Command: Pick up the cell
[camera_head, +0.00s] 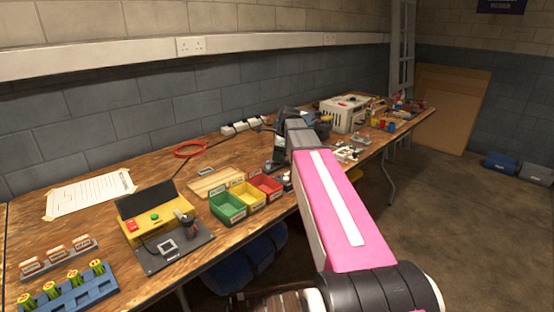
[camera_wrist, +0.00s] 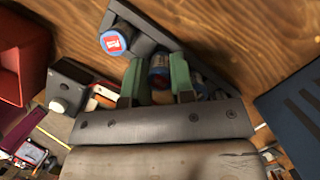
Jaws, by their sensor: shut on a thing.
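In the wrist view, my gripper (camera_wrist: 157,80) has its two green fingers shut on a dark cell (camera_wrist: 159,63) with a red and blue label, between the fingertips. The cell's lower part is hidden by the fingers and the gripper body. A second, blue-rimmed cell (camera_wrist: 115,42) with a red label stands to the left in a dark grey holder (camera_wrist: 150,27). I cannot tell if the held cell still touches the holder. In the head view, my pink arm reaches along the bench and hides the cell.
Red, yellow and green bins (camera_head: 228,207) stand on the wooden bench left of my arm. A red bin (camera_wrist: 22,65) is also at the left of the wrist view. A blue rack (camera_head: 70,293) of green-yellow cells is at the near left. A beige box unit (camera_head: 345,112) stands farther back.

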